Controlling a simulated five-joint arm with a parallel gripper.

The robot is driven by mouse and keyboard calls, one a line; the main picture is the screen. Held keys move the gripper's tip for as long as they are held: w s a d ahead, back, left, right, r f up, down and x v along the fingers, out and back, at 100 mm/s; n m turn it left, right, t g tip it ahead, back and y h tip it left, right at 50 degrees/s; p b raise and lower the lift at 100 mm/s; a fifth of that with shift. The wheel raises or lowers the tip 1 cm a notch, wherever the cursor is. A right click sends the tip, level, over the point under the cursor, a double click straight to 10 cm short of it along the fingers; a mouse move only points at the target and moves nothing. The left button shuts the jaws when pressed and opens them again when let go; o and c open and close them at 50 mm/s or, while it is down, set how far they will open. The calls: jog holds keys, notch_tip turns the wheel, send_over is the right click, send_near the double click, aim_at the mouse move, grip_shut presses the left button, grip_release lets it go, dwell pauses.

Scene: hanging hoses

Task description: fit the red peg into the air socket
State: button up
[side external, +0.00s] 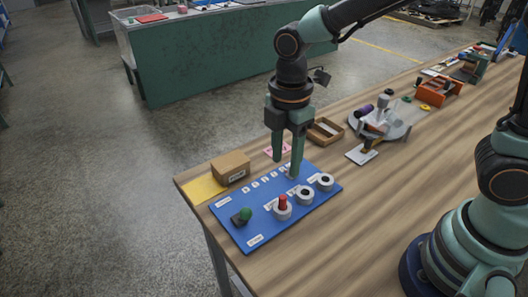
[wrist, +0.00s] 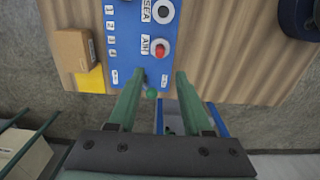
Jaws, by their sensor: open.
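The red peg (side external: 283,200) stands upright in the nearest of the white ring sockets on the blue panel (side external: 240,235). In the wrist view the red peg (wrist: 160,49) sits within the white ring of the air socket (wrist: 153,58), beside the label that appears to read AIR. How deep it sits cannot be told. My gripper (side external: 285,167) is open and points down over the back part of the panel, apart from the red peg. In the wrist view its fingers (wrist: 161,76) are spread with nothing held between them.
Other ring sockets (side external: 305,195) line the panel, and a green-topped knob (side external: 246,214) is at its near left corner. A cardboard box (side external: 230,167) and a yellow sheet (side external: 203,188) lie beside the panel. A brown tray (side external: 325,131) stands behind.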

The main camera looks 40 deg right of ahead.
jog(key=s+d+r+m+t, duration=0.2)
jog(key=d+r+m, duration=0.3)
jog(key=d+m, duration=0.2)
jog(key=s+d+r+m+t, duration=0.2)
jog(key=d+m, duration=0.5)
jog(key=m, duration=0.4)
notch_tip(320, 180, up, 3)
jog(key=shift+d+f+t, duration=0.1)
jog(key=shift+d+t, duration=0.15)
jog(key=shift+t, duration=0.55)
